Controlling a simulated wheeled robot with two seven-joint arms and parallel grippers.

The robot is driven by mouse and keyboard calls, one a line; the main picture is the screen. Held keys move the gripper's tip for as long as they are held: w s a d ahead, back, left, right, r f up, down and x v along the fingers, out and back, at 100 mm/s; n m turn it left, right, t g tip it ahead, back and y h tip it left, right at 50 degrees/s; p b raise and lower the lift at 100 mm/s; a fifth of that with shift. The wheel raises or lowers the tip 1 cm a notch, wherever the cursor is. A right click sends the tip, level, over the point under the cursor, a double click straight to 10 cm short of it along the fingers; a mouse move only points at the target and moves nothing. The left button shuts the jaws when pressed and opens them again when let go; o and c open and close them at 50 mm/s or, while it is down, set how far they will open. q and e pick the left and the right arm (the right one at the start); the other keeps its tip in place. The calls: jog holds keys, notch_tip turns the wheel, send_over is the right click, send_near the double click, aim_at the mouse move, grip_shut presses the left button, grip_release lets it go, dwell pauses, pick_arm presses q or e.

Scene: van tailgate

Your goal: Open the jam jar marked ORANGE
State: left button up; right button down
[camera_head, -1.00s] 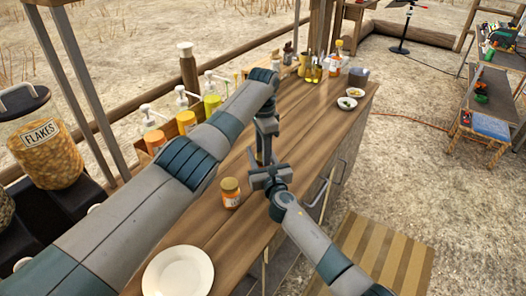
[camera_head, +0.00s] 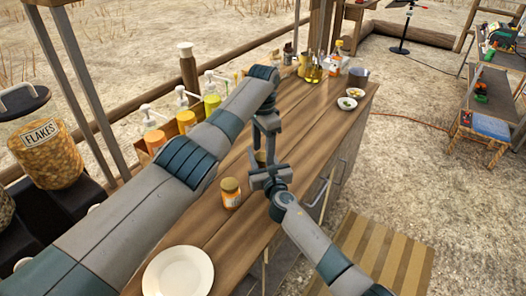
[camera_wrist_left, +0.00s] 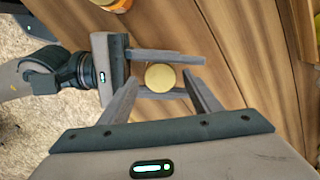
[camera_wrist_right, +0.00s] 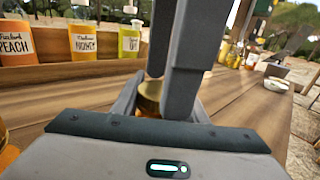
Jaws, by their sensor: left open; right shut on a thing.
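A small jar (camera_wrist_right: 150,108) with a gold lid (camera_wrist_left: 160,77) stands at the counter's right edge; its label is hidden, so I cannot read whether it is ORANGE. My right gripper (camera_head: 262,173) is shut on the jar's body, its fingers on either side in the left wrist view. My left gripper (camera_head: 265,146) is above the jar, open, pointing down. Its fingers lie either side of the lid, with gaps visible. A second jar (camera_head: 231,193), orange with a gold lid and a label too small to read, stands upright on the counter to the left.
A white plate (camera_head: 178,272) lies at the counter's near end. Pump bottles (camera_head: 186,120) stand in a row along the back left. Small bowls (camera_head: 347,103), bottles and cups stand at the far end. The counter (camera_head: 305,125) between is mostly clear.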

pick_arm(q)
jog(key=shift+r, duration=1.8)
jog(key=shift+r, duration=0.1)
jog(key=shift+c, duration=0.4)
jog(key=shift+r+m, duration=1.65)
jog(key=shift+m, duration=0.05)
jog(key=shift+f, duration=0.15)
jog(key=shift+f, duration=3.9)
